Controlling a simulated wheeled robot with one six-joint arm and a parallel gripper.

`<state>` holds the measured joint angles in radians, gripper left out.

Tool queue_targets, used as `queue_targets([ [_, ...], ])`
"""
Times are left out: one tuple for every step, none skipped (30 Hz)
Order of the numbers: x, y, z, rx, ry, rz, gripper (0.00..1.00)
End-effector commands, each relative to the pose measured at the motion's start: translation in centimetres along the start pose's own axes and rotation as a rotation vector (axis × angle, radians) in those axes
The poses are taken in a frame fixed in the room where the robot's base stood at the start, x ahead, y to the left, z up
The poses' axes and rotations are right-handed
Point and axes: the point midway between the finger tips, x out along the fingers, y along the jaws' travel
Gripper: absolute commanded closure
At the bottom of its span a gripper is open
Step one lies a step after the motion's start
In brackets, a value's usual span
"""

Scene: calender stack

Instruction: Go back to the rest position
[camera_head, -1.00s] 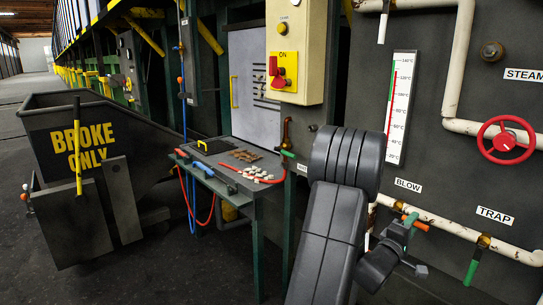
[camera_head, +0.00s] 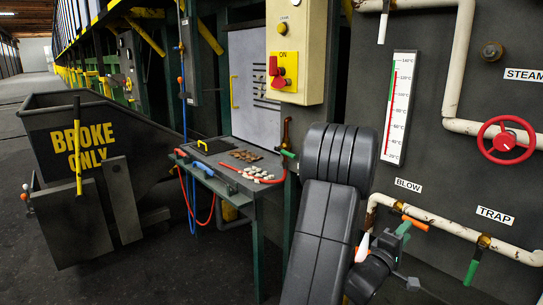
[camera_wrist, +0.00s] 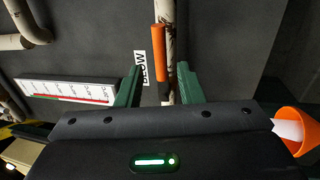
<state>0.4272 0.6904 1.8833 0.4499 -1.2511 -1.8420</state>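My gripper (camera_head: 404,232) is at the lower right of the head view, in front of the pipe below the BLOW label (camera_head: 408,185). In the wrist view its two green fingers (camera_wrist: 160,85) stand apart, one on each side of an orange valve handle (camera_wrist: 160,50). A gap shows at least on the handle's left, and nothing appears held. The orange handle also shows in the head view (camera_head: 415,223), just beyond the fingers. Whether a finger touches it I cannot tell.
A white pipe (camera_head: 460,228) runs along the dark panel, with a green handle (camera_head: 472,270) and a red wheel (camera_head: 505,141) to the right. A thermometer (camera_head: 398,105) is above. A table (camera_head: 215,180) with small parts and a BROKE ONLY bin (camera_head: 95,190) stand left.

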Motion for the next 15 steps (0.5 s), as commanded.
queue_targets([
  [1.1,0.0,0.1,0.001,-0.002,0.002,0.66],
  [1.7,0.1,0.1,0.001,-0.002,0.003,0.66],
  [2.5,0.0,0.1,0.001,-0.002,0.002,0.66],
  [3.1,0.0,0.1,0.001,-0.002,0.002,0.66],
  [3.7,0.1,0.1,0.001,-0.002,0.002,0.66],
  [4.5,0.0,0.1,0.0,-0.002,0.002,0.66],
  [5.0,0.0,0.1,0.0,-0.002,0.001,0.66],
  [5.5,0.0,0.1,-0.001,-0.002,0.001,0.66],
  [6.2,0.0,0.1,-0.001,-0.001,0.001,0.66],
  [6.3,-0.2,0.0,0.012,-0.002,-0.001,0.66],
  [6.1,-0.4,0.0,0.037,-0.006,-0.002,0.66],
  [6.0,-0.6,0.0,0.063,-0.012,-0.002,0.66],
  [6.0,-0.7,-0.1,0.079,-0.015,-0.002,0.66],
  [6.0,-0.7,-0.1,0.095,-0.018,-0.001,0.66],
  [5.9,-0.8,-0.1,0.111,-0.021,-0.001,0.66],
])
